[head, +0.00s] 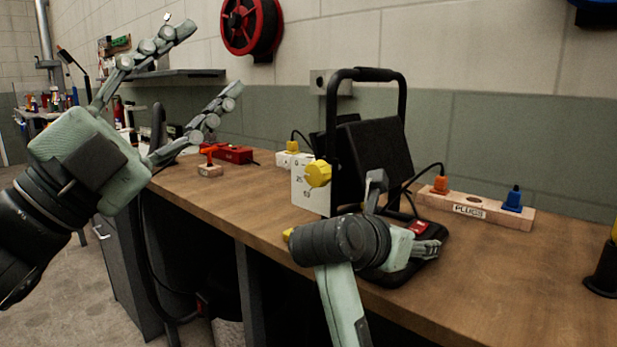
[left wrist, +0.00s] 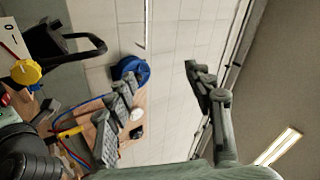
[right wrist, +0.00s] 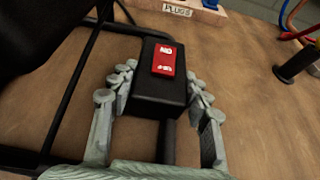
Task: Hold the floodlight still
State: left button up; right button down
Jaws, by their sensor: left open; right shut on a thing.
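The floodlight (head: 375,152) stands upright on the wooden workbench, a black panel inside a black tubular frame with a top handle. My right gripper (head: 420,240) is low at its front, partly hidden behind my own wrist. In the right wrist view my right gripper (right wrist: 160,85) has its fingers on both sides of the floodlight's black box with a red switch (right wrist: 165,60), shut on it. My left gripper (head: 210,62) is raised at the left, open and empty, apart from the floodlight. In the left wrist view its fingers (left wrist: 160,80) are spread wide.
A white box with a yellow knob (head: 317,173) stands just left of the floodlight. A wooden block marked PLUGS (head: 470,208) holds orange and blue plugs at the right. A red box (head: 233,154) lies farther left.

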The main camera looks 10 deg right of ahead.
pick_arm(q)
notch_tip(320, 180, down, 5)
jog(key=w+d+n+y, duration=0.1)
jog(key=n+y, duration=0.3)
jog(key=n, duration=0.6)
jog(key=n+g+y, duration=0.3)
jog(key=n, duration=0.5)
send_near(313, 176)
jog(key=shift+n, duration=0.3)
jog(key=x, duration=0.9)
jog(key=c, duration=1.2)
